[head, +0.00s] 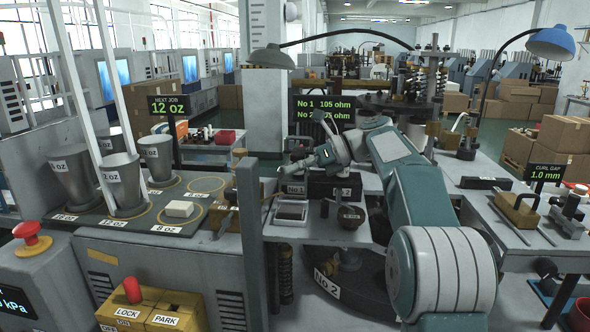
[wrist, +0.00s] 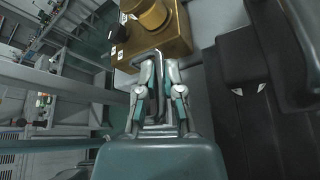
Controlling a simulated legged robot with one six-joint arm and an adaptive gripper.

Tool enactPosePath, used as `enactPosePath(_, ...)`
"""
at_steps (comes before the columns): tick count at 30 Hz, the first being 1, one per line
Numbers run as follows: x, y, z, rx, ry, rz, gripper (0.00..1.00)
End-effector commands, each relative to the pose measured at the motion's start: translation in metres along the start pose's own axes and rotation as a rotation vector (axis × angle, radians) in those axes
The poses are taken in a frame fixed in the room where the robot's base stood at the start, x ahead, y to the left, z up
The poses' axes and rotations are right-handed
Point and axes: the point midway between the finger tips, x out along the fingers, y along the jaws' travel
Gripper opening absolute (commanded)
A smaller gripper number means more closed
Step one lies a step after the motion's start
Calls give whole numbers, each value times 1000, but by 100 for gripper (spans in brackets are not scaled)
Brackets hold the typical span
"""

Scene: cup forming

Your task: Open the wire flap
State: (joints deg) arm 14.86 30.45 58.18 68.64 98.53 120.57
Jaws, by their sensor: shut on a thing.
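The loop stands just in front of a brass block (wrist: 177,45) with a round brass knob on top. I cannot make out the wire between the fingers there. How far the flap is turned is not clear.
A grey post (head: 250,240) stands left of the bench. A small device with a screen (head: 291,211) and a dark round pot (head: 350,216) stand in front of the gripper. Grey cups (head: 122,180) stand at left. A lamp (head: 272,57) hangs above.

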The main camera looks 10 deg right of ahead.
Motion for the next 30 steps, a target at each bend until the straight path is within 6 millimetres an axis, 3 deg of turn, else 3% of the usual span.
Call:
enactPosePath(3,1,3,4,-9,-7,0,0)
enactPosePath(4,1,3,4,-10,-8,0,23)
enactPosePath(6,1,3,4,-10,-7,0,45)
enactPosePath(19,-7,1,2,-5,-5,-1,45)
enactPosePath(30,-74,-1,2,-6,-5,-3,45)
